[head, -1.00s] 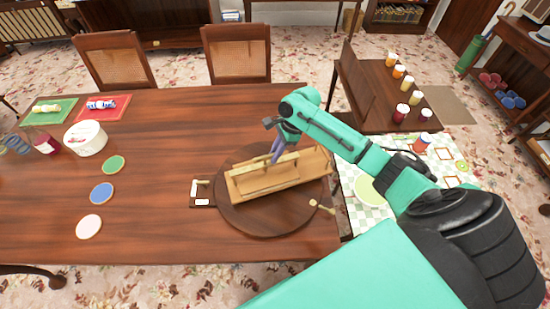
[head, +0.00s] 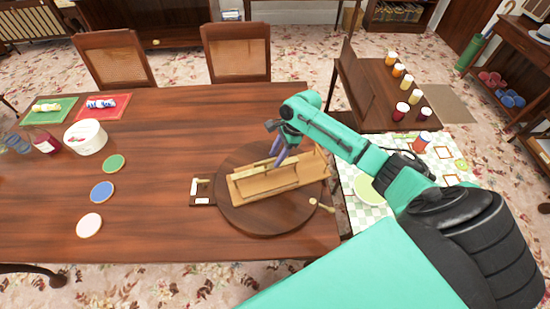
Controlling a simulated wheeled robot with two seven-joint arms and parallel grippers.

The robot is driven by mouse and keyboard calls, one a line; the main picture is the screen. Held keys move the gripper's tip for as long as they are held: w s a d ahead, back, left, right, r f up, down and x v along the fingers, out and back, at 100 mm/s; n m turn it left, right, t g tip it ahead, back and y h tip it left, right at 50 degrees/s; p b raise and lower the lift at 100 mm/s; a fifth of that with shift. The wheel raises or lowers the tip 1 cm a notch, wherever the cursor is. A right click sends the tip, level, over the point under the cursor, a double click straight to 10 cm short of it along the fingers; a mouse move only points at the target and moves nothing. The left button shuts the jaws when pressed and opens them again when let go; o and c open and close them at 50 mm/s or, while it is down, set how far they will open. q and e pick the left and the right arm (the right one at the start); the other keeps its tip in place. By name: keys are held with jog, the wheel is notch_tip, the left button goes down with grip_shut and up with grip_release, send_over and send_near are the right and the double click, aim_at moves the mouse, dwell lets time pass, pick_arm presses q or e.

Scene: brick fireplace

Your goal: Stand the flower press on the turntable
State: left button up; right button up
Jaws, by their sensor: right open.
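The flower press (head: 262,186), a long pale-wood piece with bars and small posts, rests on the round dark turntable (head: 272,224). It lies across the disc at a slant, its right end farther back; I cannot tell exactly which face is down. My right gripper (head: 278,156) is open, with bluish fingers pointing down at the press's back edge, near its middle. Whether the fingers touch it is unclear. My left gripper is not in view.
A small dark tray with white cards (head: 202,192) touches the turntable's left side. A wooden peg (head: 321,205) is at its right. The table's middle left is clear.

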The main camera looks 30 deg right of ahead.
jog(key=b+v, duration=0.1)
jog(key=v, duration=0.9)
jog(key=shift+r, duration=0.25)
